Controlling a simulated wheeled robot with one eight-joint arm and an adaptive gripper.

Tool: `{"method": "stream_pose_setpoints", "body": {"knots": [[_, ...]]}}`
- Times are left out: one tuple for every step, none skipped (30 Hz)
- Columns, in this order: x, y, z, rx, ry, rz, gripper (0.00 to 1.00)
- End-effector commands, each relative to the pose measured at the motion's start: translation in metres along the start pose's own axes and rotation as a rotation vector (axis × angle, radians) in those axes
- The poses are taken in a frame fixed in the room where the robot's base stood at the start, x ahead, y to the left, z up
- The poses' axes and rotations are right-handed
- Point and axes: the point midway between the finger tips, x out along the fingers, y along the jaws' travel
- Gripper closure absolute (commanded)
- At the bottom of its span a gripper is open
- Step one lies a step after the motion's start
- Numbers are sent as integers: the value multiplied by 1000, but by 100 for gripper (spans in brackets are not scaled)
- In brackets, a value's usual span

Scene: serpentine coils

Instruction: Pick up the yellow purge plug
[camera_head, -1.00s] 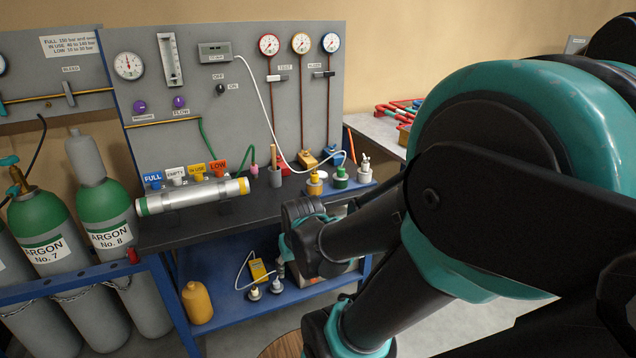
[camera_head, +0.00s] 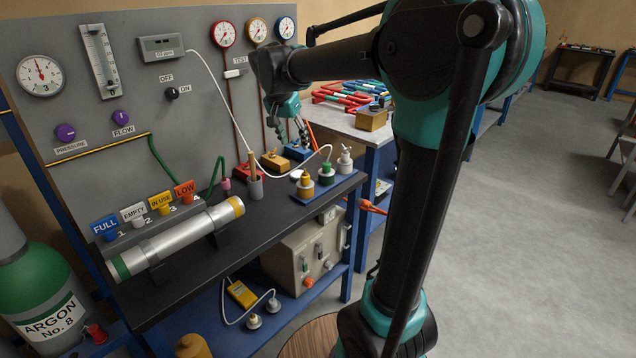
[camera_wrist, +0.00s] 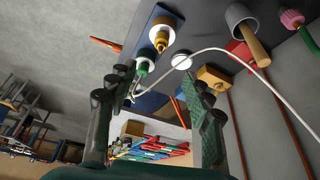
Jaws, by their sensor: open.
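The yellow purge plug (camera_head: 305,184) stands in a white collar at the near end of a small blue tray on the dark bench, beside a green plug (camera_head: 326,173) and a white one (camera_head: 345,161). In the wrist view the yellow plug (camera_wrist: 162,36) is near the top centre, beyond the fingertips, with the green plug (camera_wrist: 145,65) closer to the left finger. My gripper (camera_head: 287,134) is open and empty, above and behind the tray in the head view. It also shows in the wrist view (camera_wrist: 160,82), fingers wide apart.
A thin white cable (camera_wrist: 222,52) loops from the meter across the bench near the plugs. A grey cup (camera_head: 255,188) with a wooden handle, a brass block (camera_head: 275,162) and a silver cylinder (camera_head: 185,236) are nearby. The gauge panel (camera_head: 205,100) stands behind.

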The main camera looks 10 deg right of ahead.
Motion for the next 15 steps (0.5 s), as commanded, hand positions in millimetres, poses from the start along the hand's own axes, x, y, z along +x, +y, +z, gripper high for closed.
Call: {"method": "stream_pose_setpoints", "body": {"knots": [[-2, -3, -2, 6, 2, 2, 49], [-2, -4, -2, 10, 2, 3, 49], [0, -5, -3, 13, 3, 4, 49], [3, -5, -3, 15, 3, 4, 49], [7, -5, -3, 15, 3, 5, 49], [14, -5, -3, 15, 3, 5, 49], [19, -4, -3, 15, 4, 5, 49], [25, -4, -3, 15, 4, 4, 49], [33, -4, -3, 15, 4, 4, 49], [39, -4, -3, 15, 4, 4, 49], [45, -4, -3, 15, 4, 4, 49], [53, -4, -3, 15, 4, 4, 49], [59, -4, -3, 15, 4, 5, 49], [65, -4, -3, 14, 4, 5, 49], [73, -4, -3, 14, 4, 5, 49]]}}
